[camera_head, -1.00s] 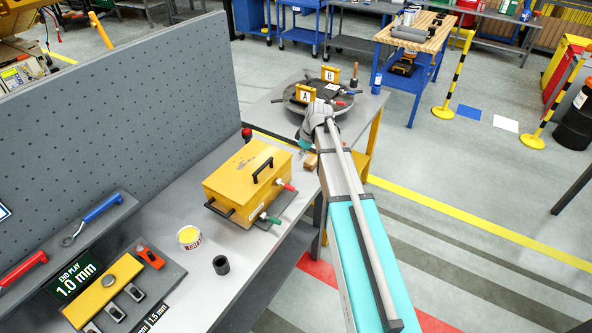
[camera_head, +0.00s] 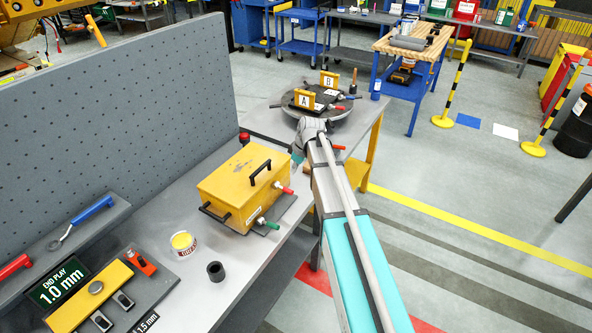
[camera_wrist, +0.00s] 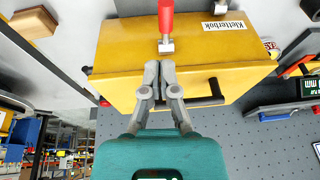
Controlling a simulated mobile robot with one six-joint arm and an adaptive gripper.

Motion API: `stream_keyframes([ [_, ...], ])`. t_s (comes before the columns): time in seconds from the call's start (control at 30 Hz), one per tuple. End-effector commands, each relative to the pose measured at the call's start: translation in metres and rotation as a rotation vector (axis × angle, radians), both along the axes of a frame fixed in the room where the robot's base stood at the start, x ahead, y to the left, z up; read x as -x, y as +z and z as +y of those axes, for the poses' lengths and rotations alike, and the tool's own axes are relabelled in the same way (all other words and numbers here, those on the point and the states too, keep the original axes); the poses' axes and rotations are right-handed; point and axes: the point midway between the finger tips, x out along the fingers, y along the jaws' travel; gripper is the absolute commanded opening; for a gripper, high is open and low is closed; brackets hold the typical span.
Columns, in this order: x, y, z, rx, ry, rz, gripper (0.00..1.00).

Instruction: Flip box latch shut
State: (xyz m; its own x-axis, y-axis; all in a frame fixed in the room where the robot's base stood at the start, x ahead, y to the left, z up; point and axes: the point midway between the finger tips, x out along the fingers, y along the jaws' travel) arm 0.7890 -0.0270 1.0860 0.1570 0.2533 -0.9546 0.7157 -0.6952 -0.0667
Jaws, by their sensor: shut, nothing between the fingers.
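A yellow box (camera_head: 238,184) with a black lid handle (camera_head: 262,170) stands shut on the grey bench. In the head view a red-handled latch (camera_head: 284,189) and a green-handled latch (camera_head: 269,224) stick out from its right side. In the wrist view the red latch handle (camera_wrist: 166,18) points up, away from the lid, above its metal clasp (camera_wrist: 166,46). My gripper (camera_wrist: 160,66) is shut and empty, its fingertips over the box edge just below that clasp. Contact cannot be told. In the head view the fingers are hard to make out.
A pegboard wall (camera_head: 120,110) bounds the bench at left. A grease tin (camera_head: 183,243), a dark ring (camera_head: 216,271) and a gauge plate lie in front of the box. A wooden block (camera_wrist: 34,22) lies beside the box. A round fixture (camera_head: 322,106) stands on the far table.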

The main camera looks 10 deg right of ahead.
Motion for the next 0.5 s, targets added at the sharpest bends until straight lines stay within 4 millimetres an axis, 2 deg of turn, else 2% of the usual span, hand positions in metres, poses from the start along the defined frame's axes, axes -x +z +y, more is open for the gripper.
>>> stream_keyframes([
  [0.03, -0.001, -0.008, 0.001, 0.000, 0.000, 0.000, 0.00],
  [0.5, -0.004, -0.044, 0.010, 0.000, 0.001, 0.000, 0.00],
])
